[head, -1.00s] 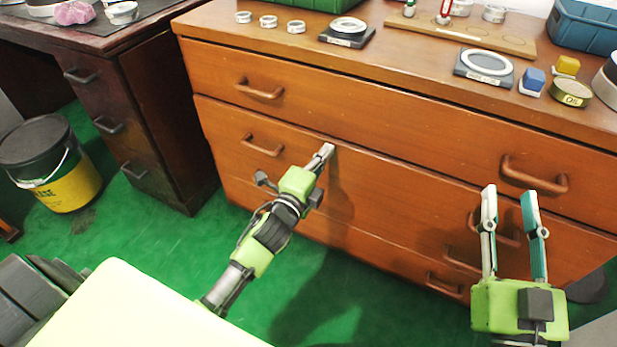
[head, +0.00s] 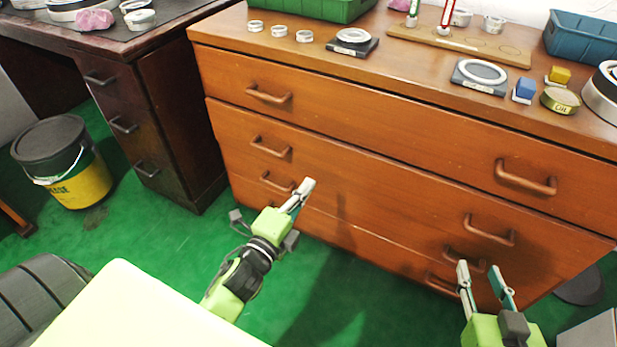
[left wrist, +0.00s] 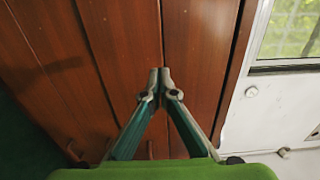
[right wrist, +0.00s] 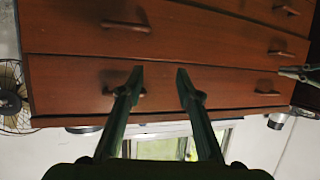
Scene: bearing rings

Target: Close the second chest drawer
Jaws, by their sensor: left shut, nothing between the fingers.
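The wooden chest (head: 400,115) stands ahead with several stacked drawers, each with brown handles. The second drawer (head: 380,190) from the top has a left handle (head: 270,148) and a right handle (head: 488,230). I cannot tell for sure how far its front stands out from the others. My left gripper (head: 306,186) is shut and empty, in front of the lower left drawers; its fingertips meet in the left wrist view (left wrist: 160,72). My right gripper (head: 481,268) is open and empty, before the lower right handles. Its spread fingers show in the right wrist view (right wrist: 160,75).
The chest top carries rings, a green bin (head: 310,8), a blue bin (head: 580,38) and an oil tin (head: 560,100). A dark desk (head: 165,110) and a yellow-black bucket (head: 65,165) stand at left. Green floor lies clear before the chest.

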